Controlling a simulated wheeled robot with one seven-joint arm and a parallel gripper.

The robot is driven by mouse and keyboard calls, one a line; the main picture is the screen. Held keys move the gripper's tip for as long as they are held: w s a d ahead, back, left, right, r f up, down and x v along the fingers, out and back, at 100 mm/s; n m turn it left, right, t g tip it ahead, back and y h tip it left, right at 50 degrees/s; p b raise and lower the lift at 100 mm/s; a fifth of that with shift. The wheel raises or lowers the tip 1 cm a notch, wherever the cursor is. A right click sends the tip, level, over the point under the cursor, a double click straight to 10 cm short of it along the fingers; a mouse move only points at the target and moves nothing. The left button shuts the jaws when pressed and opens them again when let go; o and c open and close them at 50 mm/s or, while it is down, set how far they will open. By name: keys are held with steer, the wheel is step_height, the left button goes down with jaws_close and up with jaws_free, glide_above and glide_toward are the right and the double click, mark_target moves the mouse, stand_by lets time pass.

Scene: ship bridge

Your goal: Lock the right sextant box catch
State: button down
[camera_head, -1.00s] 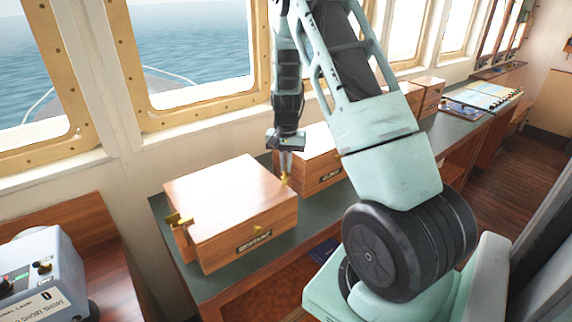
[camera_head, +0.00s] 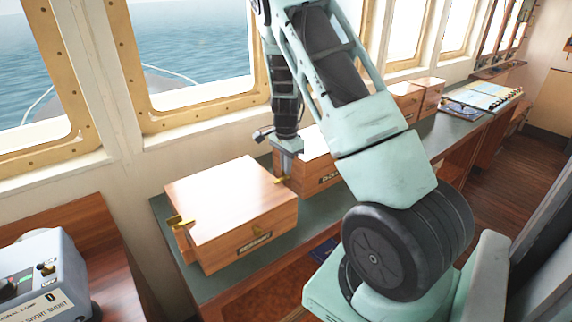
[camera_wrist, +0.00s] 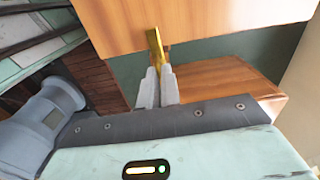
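The sextant box (camera_head: 225,200) is a closed wooden box with a dark label on its front, on the green-topped counter. Its brass left catch (camera_head: 180,221) sticks out at the left side. The brass right catch (camera_head: 280,181) is at the right side, under my gripper (camera_head: 284,172). In the wrist view, the right catch (camera_wrist: 154,44) stands out from the edge of the sextant box (camera_wrist: 200,22). Its near end lies between the fingertips of my gripper (camera_wrist: 159,70), which are close together on it. The fingers partly hide that end, so I cannot tell whether the catch is fully locked.
A second wooden box (camera_head: 313,165) stands close to the right of the sextant box, leaving a narrow gap where my gripper is. More boxes (camera_head: 405,98) and charts (camera_head: 485,100) lie further along the counter (camera_head: 330,205). A grey device (camera_head: 40,275) is at the lower left.

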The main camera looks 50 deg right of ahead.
steer(key=shift+r+m, duration=0.1)
steer(key=shift+m, duration=0.2)
steer(key=c, duration=1.6)
jaws_free()
step_height(320, 180, up, 17)
steer(key=b, duration=0.3)
steer(key=shift+r+b, duration=0.15)
steer(key=shift+b, duration=0.15)
